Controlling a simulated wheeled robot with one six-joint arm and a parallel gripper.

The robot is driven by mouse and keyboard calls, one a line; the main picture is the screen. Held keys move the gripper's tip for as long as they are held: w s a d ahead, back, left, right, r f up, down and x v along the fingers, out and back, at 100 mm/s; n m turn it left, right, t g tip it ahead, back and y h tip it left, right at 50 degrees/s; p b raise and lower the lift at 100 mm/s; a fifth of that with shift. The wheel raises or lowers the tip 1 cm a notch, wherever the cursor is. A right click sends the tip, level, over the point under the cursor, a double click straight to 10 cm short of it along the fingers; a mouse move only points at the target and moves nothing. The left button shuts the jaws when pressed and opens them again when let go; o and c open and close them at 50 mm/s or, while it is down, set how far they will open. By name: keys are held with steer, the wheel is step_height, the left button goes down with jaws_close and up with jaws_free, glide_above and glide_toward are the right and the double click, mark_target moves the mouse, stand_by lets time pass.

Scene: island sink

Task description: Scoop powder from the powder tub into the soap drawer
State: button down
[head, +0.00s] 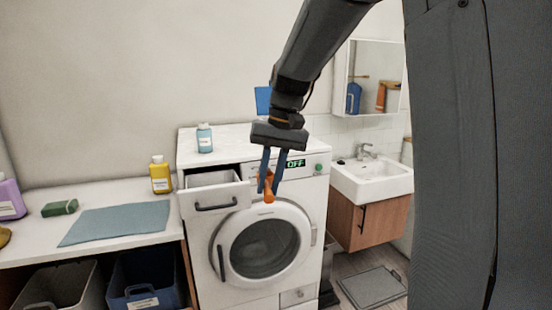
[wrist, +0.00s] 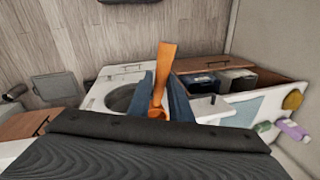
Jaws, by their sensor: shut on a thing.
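My gripper (head: 268,186) is shut on an orange scoop (head: 269,195), in front of the washing machine and just right of the soap drawer in the head view. The scoop also shows between the blue fingers in the wrist view (wrist: 164,72). Whether it holds powder cannot be told. The soap drawer (head: 215,198) is pulled open at the machine's upper left; its inside is only partly visible. A blue object (head: 263,100) behind my arm is partly hidden, and I cannot tell whether it is the powder tub.
The washing machine (head: 312,215) has its round door closed and its display reads OFF. A pale blue bottle (head: 204,138) stands on top. A yellow bottle (head: 160,175), green sponge (head: 60,207) and blue cloth (head: 116,223) are on the left counter. A sink (head: 372,181) is at right.

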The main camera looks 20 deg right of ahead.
steer(key=w+f+b, duration=0.1)
steer(key=w+f, duration=0.1)
steer(key=f, duration=0.8)
steer(key=w+f+m+b, duration=0.1)
steer(key=w+f, duration=0.1)
steer(key=f, duration=0.9)
steer(key=shift+w+a, duration=0.15)
steer(key=shift+a, duration=0.1)
